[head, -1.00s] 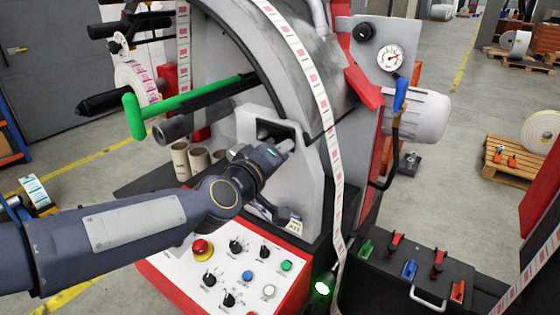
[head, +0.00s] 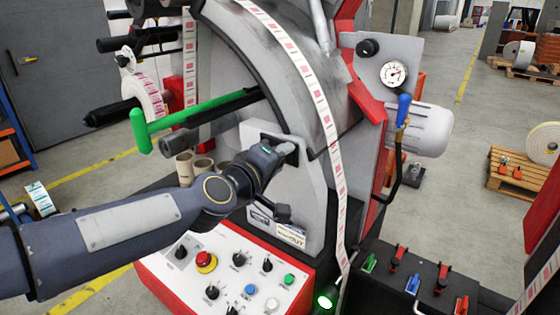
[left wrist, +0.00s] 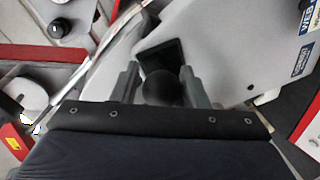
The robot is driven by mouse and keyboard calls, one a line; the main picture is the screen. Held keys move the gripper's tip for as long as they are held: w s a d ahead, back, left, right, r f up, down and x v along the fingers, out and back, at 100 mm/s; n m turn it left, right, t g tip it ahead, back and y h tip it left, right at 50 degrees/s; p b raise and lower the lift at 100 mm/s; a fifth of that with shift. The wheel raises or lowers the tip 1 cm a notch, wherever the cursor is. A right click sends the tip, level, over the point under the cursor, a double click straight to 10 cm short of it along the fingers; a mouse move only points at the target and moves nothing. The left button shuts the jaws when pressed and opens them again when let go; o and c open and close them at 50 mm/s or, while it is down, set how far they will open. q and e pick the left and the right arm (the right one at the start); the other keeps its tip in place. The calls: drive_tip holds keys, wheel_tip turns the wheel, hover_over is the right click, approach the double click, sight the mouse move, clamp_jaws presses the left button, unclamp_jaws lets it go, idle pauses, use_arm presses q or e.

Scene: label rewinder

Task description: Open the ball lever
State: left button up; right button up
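The ball lever's dark round knob (left wrist: 162,88) shows in the left wrist view, in front of a dark square opening in a grey plate. My left gripper (left wrist: 160,78) has its two grey fingers apart, one on each side of the knob. A narrow gap shows at the left finger; I cannot tell whether the right finger touches the knob. In the head view my left gripper (head: 282,152) is at the grey housing (head: 310,190) on the machine's front, and it hides the knob. My right gripper is in neither view.
A green-handled bar (head: 150,125) sticks out above my left forearm. Below is a control panel (head: 225,270) with a red stop button (head: 205,260). A label web (head: 325,120) runs down just right of the housing. A blue-handled valve (head: 403,108) is farther right.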

use_arm(q)
drive_tip(key=shift+o, duration=1.1)
drive_tip(key=shift+w+a+r, duration=0.25)
drive_tip(key=shift+a+r, duration=0.05)
drive_tip(key=shift+a, duration=0.1)
drive_tip(key=shift+o, duration=0.5)
drive_tip(key=shift+f, duration=0.1)
drive_tip(key=shift+s, duration=0.15)
drive_tip(key=v, duration=0.7)
drive_tip(key=shift+s+p, duration=0.3)
drive_tip(key=shift+p, duration=0.15)
drive_tip(key=shift+a, duration=0.2)
